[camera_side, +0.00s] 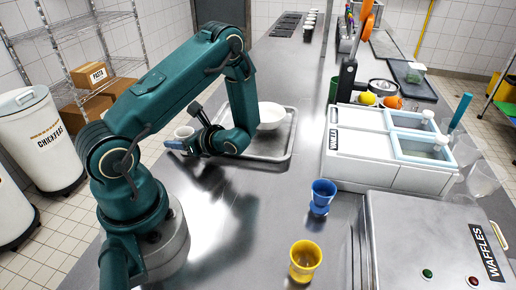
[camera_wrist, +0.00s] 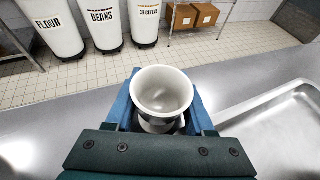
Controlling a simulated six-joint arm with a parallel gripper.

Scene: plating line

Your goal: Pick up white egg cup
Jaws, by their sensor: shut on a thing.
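The white egg cup (camera_wrist: 163,88) is upright in the middle of the wrist view, with its open, empty bowl facing the camera. My gripper (camera_wrist: 163,118) is shut on it, with one blue finger on each side. In the side view the white egg cup (camera_side: 184,131) shows at the tip of my gripper (camera_side: 178,143), near the counter's left edge and left of the metal tray. I cannot tell whether its foot touches the counter.
A metal tray (camera_side: 266,155) holding a white bowl (camera_side: 271,114) lies right of my gripper. A blue egg cup (camera_side: 322,194) and a yellow egg cup (camera_side: 305,258) stand at the front, left of the waffle machine (camera_side: 420,225). The counter between is clear.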

